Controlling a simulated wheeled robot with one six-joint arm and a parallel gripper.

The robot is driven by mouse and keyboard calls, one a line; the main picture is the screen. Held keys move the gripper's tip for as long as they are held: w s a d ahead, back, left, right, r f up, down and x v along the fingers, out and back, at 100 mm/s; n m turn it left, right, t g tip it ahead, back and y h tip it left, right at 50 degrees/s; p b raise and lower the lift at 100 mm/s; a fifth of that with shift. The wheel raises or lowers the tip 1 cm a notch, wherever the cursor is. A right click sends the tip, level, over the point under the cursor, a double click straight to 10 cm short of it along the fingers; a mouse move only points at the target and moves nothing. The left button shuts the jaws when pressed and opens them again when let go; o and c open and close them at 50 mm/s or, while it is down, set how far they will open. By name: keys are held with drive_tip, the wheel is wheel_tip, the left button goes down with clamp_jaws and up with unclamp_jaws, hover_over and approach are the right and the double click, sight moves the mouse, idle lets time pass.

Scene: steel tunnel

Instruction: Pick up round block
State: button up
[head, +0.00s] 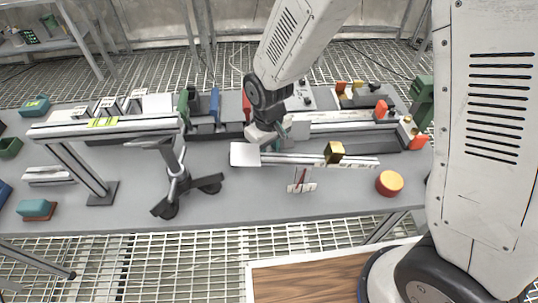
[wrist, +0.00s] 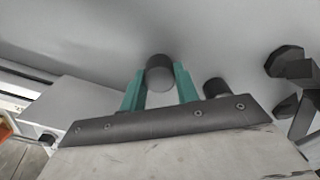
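A second dark cylinder (wrist: 216,87) shows just right of the fingers. The orange-yellow block is not in the wrist view.
A brass-coloured cube (head: 334,152) sits on a metal rail left of the round block. A black-footed stand (head: 180,185) and a raised beam (head: 105,125) occupy the left side. Rails and coloured blocks crowd the back. The table's front strip is mostly clear.

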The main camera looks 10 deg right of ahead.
sight(269, 151)
drive_tip(key=shift+r, duration=0.1)
wheel_tip(269, 151, up, 10)
idle(0.5)
idle(1.0)
